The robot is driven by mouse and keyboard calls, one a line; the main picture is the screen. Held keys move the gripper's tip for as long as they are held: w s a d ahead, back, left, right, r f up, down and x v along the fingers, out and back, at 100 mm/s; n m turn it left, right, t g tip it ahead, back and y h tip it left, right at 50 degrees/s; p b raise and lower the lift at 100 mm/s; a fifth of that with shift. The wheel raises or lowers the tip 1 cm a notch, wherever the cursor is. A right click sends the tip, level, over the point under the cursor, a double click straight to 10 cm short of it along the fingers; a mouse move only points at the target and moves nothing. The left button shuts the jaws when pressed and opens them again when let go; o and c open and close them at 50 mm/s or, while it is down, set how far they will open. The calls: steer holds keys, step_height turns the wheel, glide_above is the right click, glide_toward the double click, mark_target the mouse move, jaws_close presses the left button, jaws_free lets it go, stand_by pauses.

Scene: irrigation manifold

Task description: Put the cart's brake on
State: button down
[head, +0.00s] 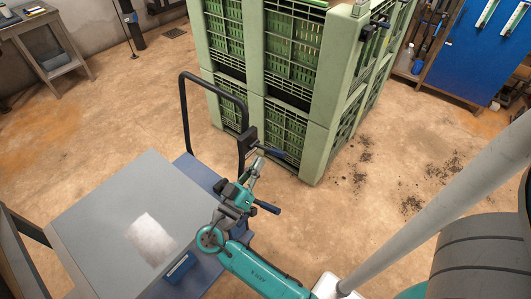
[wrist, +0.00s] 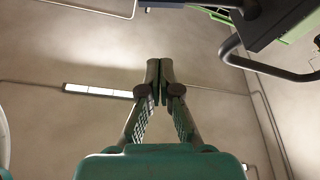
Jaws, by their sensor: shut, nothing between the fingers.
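The cart has a blue deck (head: 202,173) and a black tubular push handle (head: 184,105), seen in the head view. A dark block (head: 246,139) sits on the handle's right upright, with a dark blue lever (head: 273,153) sticking out to the right. The block also shows in the wrist view (wrist: 268,22), at upper right. My gripper (head: 261,157) points upward close to the lever; whether it touches cannot be told. In the wrist view my gripper (wrist: 159,68) has its fingertips together, with nothing between them.
A large grey box (head: 105,205) covers much of the cart deck. Green slatted crates (head: 315,115) stand just behind the handle. A workbench (head: 40,38) is at upper left. Open floor (head: 130,100) lies left of the crates.

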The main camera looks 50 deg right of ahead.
steer(key=shift+v, duration=1.3)
steer(key=shift+a, duration=0.1)
